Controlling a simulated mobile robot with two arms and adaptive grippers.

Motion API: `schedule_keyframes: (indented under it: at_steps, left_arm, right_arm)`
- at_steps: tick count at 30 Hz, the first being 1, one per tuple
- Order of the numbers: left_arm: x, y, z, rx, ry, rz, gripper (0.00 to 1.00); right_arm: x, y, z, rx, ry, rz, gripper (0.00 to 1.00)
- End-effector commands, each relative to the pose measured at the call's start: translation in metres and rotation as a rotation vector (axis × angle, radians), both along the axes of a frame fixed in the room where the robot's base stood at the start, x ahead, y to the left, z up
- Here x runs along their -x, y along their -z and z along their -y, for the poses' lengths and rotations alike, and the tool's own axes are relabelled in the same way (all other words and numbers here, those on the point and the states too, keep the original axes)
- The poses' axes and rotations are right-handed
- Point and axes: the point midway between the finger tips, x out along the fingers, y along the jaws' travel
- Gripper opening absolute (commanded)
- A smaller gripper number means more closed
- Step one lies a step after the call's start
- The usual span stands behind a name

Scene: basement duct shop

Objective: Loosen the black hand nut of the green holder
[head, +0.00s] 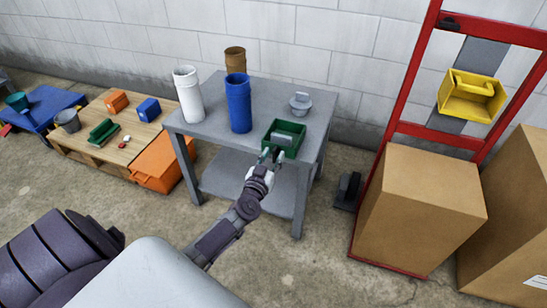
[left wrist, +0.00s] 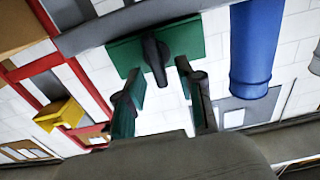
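The green holder (head: 291,127) sits near the front right corner of the grey table, with a grey part inside it. In the left wrist view the holder (left wrist: 186,38) shows a black hand nut (left wrist: 155,60) on its face. I cannot make out the nut in the head view. My left gripper (head: 272,156) is at the front of the holder. In the left wrist view its two fingers (left wrist: 160,74) are apart, with the nut between and just beyond their tips. Contact with the nut cannot be told. My right gripper is not in view.
A blue cylinder (head: 238,103), a white one (head: 188,95), a brown one (head: 235,60) and a grey knobbed part (head: 301,104) stand on the table (head: 210,134). A yellow holder (head: 468,106) hangs on a red frame (head: 403,90). Cardboard boxes (head: 420,215) stand right; floor in front is clear.

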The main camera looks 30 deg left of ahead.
Motion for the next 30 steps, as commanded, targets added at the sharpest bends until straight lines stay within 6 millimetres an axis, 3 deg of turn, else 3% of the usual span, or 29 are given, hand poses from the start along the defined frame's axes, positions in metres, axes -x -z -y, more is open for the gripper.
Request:
schedule_keyframes:
  at_steps: [12, 19, 30]
  left_arm:
    - [-0.0087, -0.0001, -0.0021, 0.000, 0.001, -0.001, 0.38]
    - [-0.0087, 0.0000, -0.0021, 0.000, 0.001, -0.001, 0.00]
    - [-0.0084, 0.0000, -0.0022, 0.021, 0.001, 0.004, 0.00]
  right_arm:
    - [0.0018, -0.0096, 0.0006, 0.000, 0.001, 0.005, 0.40]
    - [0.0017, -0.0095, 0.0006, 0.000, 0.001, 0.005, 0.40]
    - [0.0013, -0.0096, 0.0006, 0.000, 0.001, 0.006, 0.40]
